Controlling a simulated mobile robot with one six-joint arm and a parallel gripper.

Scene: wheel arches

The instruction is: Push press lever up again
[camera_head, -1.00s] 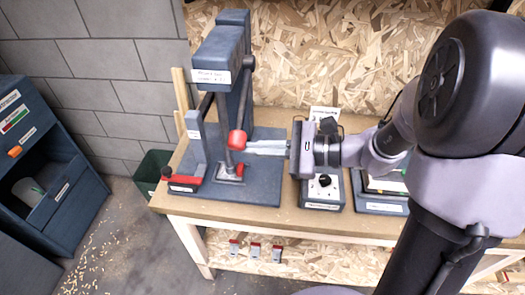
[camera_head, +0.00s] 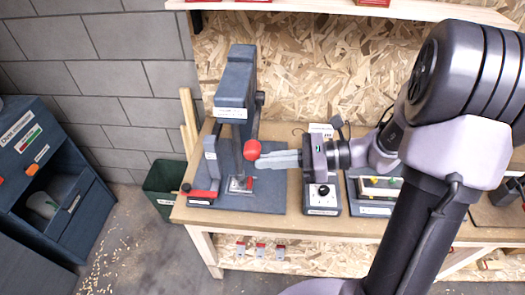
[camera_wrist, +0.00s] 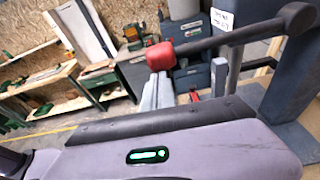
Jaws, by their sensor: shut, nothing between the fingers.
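The press (camera_head: 237,85) stands upright at the left of the bench. Its dark lever bar (camera_head: 257,120) slopes down toward the front and ends in a red knob (camera_head: 252,149). My gripper (camera_head: 259,161) is shut and empty, its pale fingertips at the knob's lower right edge. In the wrist view the lever bar (camera_wrist: 238,38) runs from a dark pivot at the upper right to the red knob (camera_wrist: 160,56). My fingers (camera_wrist: 157,92) stand just below the knob there. Whether they touch it I cannot tell.
A red-handled fixture (camera_head: 201,193) sits at the base plate's left. A small box with a dial (camera_head: 322,195) stands below my wrist. A green bin (camera_head: 165,185) is on the floor. A blue cabinet (camera_head: 45,165) stands at the left.

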